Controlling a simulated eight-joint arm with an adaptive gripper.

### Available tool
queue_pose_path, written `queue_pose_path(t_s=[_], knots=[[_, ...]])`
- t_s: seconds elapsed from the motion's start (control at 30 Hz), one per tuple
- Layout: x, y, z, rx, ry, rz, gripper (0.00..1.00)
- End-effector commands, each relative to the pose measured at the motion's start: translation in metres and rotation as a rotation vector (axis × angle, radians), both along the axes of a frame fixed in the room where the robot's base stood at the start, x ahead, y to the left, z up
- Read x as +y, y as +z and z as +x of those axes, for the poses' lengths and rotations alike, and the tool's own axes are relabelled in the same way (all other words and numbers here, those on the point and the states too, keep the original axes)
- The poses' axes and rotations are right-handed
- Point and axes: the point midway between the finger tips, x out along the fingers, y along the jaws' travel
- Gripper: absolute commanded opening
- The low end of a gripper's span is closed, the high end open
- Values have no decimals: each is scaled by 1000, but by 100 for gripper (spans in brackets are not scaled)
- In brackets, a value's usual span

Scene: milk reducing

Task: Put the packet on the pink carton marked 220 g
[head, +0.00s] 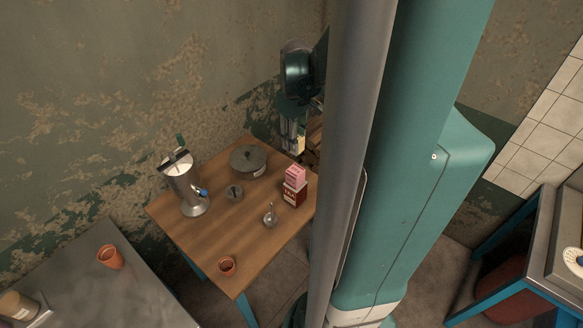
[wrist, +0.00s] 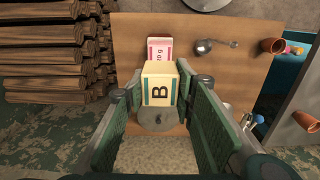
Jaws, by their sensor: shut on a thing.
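My gripper (head: 296,140) is shut on a cream packet (wrist: 158,82) with a black "B", seen between its fingers in the wrist view. In the head view the packet (head: 301,144) hangs above the table's back right corner, behind and above the pink carton (head: 295,174). The packet looks apart from the carton.
Stacked firewood (wrist: 45,55) lies left in the wrist view.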

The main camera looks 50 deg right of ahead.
Motion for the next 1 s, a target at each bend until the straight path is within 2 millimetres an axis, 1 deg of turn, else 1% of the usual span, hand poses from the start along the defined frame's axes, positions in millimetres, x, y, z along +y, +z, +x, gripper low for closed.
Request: queue_pose_path(t_s=[0.2, 0.33, 0.47, 0.7, 0.83, 1.0], knots=[[0, 0, 0, 0, 0, 0, 14], [0, -5, 0, 0, 0, 0, 14], [0, -18, 0, 0, 0, 0, 14], [0, -46, 0, 0, 0, 0, 14], [0, -56, 0, 0, 0, 0, 14], [0, -58, 0, 0, 0, 0, 14]])
